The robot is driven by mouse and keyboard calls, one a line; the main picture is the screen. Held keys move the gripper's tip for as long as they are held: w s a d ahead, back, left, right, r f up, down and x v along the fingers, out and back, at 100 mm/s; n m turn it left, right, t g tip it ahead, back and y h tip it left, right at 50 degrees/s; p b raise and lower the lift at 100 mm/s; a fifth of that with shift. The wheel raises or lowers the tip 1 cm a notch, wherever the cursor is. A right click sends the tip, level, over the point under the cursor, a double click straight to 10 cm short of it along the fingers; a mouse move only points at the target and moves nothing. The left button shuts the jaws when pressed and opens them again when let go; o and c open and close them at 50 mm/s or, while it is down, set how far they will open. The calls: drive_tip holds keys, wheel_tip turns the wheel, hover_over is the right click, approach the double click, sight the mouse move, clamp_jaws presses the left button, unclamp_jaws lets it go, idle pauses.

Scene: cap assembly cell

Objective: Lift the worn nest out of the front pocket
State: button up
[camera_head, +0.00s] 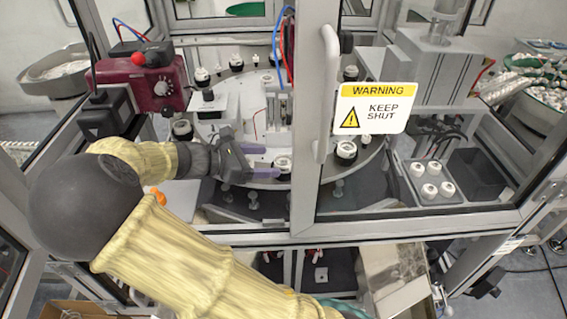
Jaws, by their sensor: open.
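A round grey dial plate (222,132) carries several nests around its rim. The nest at the front (283,163), a pale ring on a small light block, sits in its pocket just left of the door post. I cannot make out wear on it at this size. My gripper (266,160) reaches in from the left through the open doorway. Its purple-tipped fingers are apart, with nothing seen between them. The tips point right and end close to the left side of the front nest; I cannot tell whether they touch it.
A door panel with a warning sign (370,108) and a vertical handle (328,95) covers the right half. Behind it are another nest (346,150), a tray of white parts (437,198) and a black bin (475,172). A dark red box (145,82) stands at the left.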

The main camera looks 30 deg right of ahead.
sight(290, 159)
drive_tip(key=shift+r+p+x, duration=0.15)
drive_tip(key=shift+p+x, duration=0.25)
drive_tip(key=shift+x, duration=0.9)
drive_tip(key=shift+r+p+x, duration=0.2)
drive_tip(key=shift+p+x, duration=0.15)
drive_tip(key=shift+x, duration=0.9)
drive_tip(key=shift+d, duration=0.15)
drive_tip(key=c, duration=1)
